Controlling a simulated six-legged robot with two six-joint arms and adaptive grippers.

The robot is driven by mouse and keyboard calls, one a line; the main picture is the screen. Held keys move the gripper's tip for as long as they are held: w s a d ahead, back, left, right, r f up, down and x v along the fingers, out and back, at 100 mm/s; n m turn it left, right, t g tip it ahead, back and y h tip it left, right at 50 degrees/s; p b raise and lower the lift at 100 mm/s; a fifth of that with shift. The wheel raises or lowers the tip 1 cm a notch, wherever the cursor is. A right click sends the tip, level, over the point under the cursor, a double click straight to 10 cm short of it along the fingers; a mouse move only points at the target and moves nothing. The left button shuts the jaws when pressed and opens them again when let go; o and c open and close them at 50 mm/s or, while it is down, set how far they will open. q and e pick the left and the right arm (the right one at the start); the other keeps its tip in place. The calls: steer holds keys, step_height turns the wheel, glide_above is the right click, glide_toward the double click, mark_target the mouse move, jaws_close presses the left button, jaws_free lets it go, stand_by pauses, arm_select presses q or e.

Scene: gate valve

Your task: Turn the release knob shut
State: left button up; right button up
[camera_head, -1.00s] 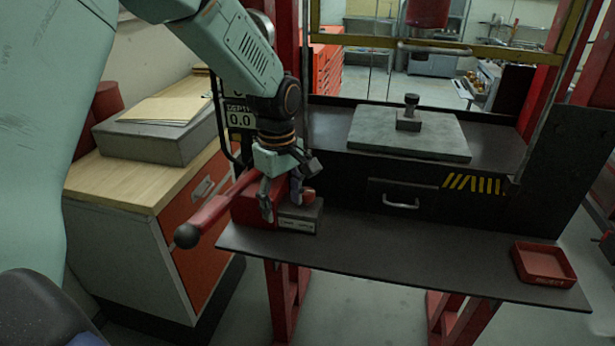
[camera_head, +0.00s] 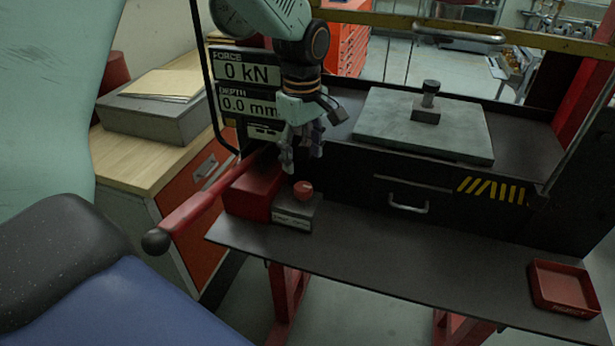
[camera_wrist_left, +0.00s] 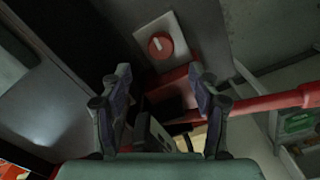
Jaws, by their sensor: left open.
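The red release knob (camera_head: 303,190) sits on top of a small grey block (camera_head: 295,213) at the left front of the press bench. In the left wrist view the knob (camera_wrist_left: 160,45) shows as a red disc with a pale slot line on a light square plate. My left gripper (camera_head: 301,165) hangs just above and behind the knob, apart from it. Its fingers are spread and empty, and in the wrist view the knob lies beyond the fingertips (camera_wrist_left: 158,82). My right gripper is not in view.
A red pump body (camera_head: 250,192) with a long lever (camera_head: 195,208) ending in a black ball stands left of the knob. The display (camera_head: 247,88) reads 0 kN and 0.0 mm. A red tray (camera_head: 564,288) lies at the right. The bench front (camera_head: 400,250) is clear.

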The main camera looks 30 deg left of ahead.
mark_target(304, 186)
arm_select(q)
steer(key=shift+d+f, duration=0.5)
steer(key=shift+d, duration=0.2)
steer(key=f, duration=0.2)
steer(key=a+f, duration=0.1)
steer(key=f, duration=0.1)
steer(key=a+f, duration=0.1)
steer(key=shift+s+a+f+p, duration=0.2)
steer(key=shift+f+p, duration=0.1)
steer(key=shift+f, duration=0.1)
steer(key=shift+d+f, duration=0.1)
steer(key=shift+f, duration=0.2)
steer(key=shift+d, duration=0.9)
steer(key=shift+w+a+f, duration=0.1)
steer(key=shift+a+f, duration=0.1)
steer(key=shift+a, duration=0.2)
steer(key=shift+c, duration=0.3)
steer(key=shift+a+f, duration=0.15)
steer(key=shift+a, duration=0.3)
steer(key=shift+c, duration=1.4)
steer(key=shift+d, duration=0.55)
steer(key=c, duration=0.5)
steer(key=shift+a+r, duration=0.1)
steer(key=shift+r, duration=0.1)
steer(key=c, duration=0.3)
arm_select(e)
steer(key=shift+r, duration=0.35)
